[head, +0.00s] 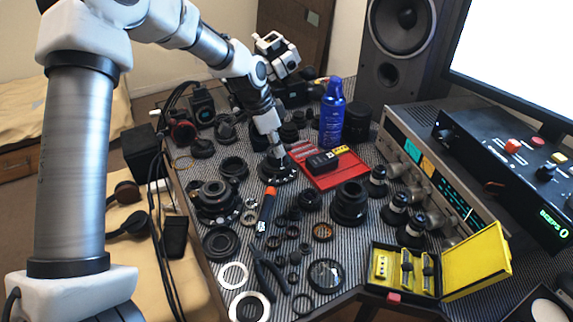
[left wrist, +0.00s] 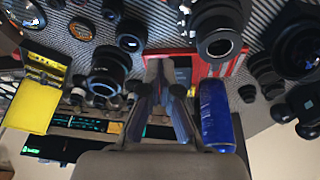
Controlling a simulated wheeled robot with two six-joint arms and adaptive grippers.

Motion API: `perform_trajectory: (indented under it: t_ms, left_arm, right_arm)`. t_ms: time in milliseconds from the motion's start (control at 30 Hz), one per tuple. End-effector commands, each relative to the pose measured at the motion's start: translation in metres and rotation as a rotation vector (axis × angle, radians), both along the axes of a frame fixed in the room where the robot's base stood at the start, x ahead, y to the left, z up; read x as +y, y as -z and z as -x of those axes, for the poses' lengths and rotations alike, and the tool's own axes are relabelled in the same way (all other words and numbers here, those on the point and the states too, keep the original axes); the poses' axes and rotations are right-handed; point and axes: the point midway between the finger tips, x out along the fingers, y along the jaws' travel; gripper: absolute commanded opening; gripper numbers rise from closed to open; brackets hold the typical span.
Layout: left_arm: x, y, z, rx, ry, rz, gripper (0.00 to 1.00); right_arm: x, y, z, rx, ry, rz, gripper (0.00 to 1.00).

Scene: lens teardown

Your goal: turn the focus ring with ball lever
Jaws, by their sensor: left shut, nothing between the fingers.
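A black lens part with a ringed base and small white marks (head: 279,170) sits on the striped mat, left of the red tray. A black lens barrel, probably the same part, shows at the top of the left wrist view (left wrist: 218,38). I cannot make out a ball lever on it. My left gripper (head: 277,150) is shut and empty, with its tips just over or beside this part in the head view; contact cannot be told. In the left wrist view its fingers (left wrist: 163,72) point up the picture, apart from the barrel. My right gripper is not in view.
A red tray (head: 326,182) and a blue spray can (head: 332,115) stand close to the right. Several lens parts crowd the mat, including a wide lens body (head: 349,204). A yellow case (head: 478,262) lies open at the front right. Free room is small.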

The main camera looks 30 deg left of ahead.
Motion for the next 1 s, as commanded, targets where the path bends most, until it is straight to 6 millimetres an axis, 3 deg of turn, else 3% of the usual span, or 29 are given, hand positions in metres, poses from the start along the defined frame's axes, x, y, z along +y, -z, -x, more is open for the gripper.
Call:
perform_trajectory:
  t_ms: [133, 267, 333, 433, 667, 1000]
  left_arm:
    - [0.009, -0.043, -0.028, 0.145, 0.044, -0.175, 0.00]
    - [-0.024, -0.047, -0.057, 0.282, 0.139, -0.380, 0.00]
    - [-0.049, -0.032, -0.067, 0.309, 0.198, -0.444, 0.00]
    - [-0.067, -0.005, -0.062, 0.352, 0.246, -0.471, 0.00]
    - [-0.061, 0.023, -0.055, 0.365, 0.247, -0.467, 0.00]
    - [-0.044, 0.092, -0.042, 0.364, 0.246, -0.464, 0.00]
  right_arm:
    - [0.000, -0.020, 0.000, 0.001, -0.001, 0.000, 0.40]
    - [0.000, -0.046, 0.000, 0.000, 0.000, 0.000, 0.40]
    - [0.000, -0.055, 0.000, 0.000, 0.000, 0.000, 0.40]
    - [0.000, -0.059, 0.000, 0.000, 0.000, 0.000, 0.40]
    - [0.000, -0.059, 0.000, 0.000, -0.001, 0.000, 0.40]
    - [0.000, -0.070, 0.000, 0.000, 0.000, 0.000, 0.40]
